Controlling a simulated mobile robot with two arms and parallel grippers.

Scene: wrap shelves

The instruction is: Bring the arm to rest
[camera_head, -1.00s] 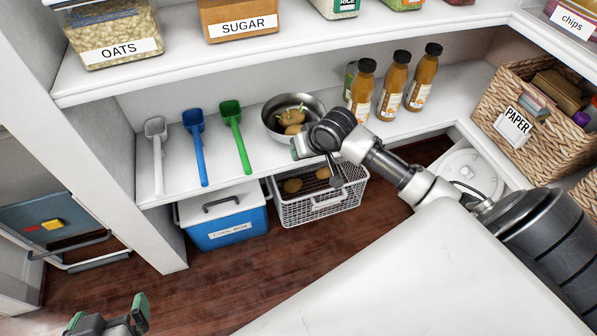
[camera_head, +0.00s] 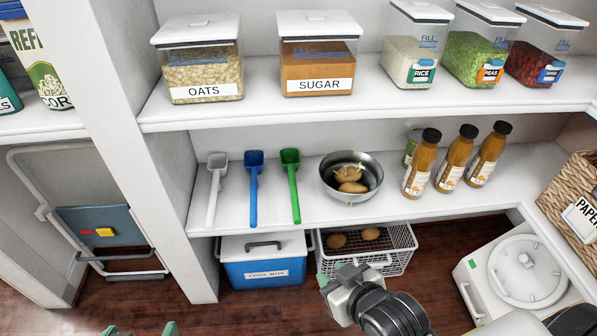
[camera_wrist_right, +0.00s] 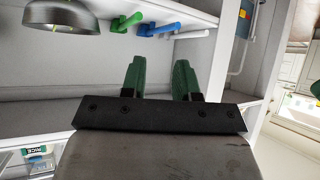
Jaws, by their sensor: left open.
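My right gripper (camera_head: 338,278) is in front of the wire basket in the head view, below the shelf. In the right wrist view its two green fingers (camera_wrist_right: 158,75) stand apart with nothing between them. My left gripper (camera_head: 140,331) shows only its green fingertips at the bottom edge of the head view. They stand apart, with no object visible between them; the rest of it is out of frame.
A metal bowl (camera_head: 325,182) with potatoes stands on the middle shelf (camera_head: 400,218), beside three scoops and sauce bottles (camera_head: 453,165). Below are a blue cool box (camera_head: 262,274) and a wire basket (camera_head: 404,236) with potatoes. A white round-lidded appliance (camera_head: 530,270) stands right.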

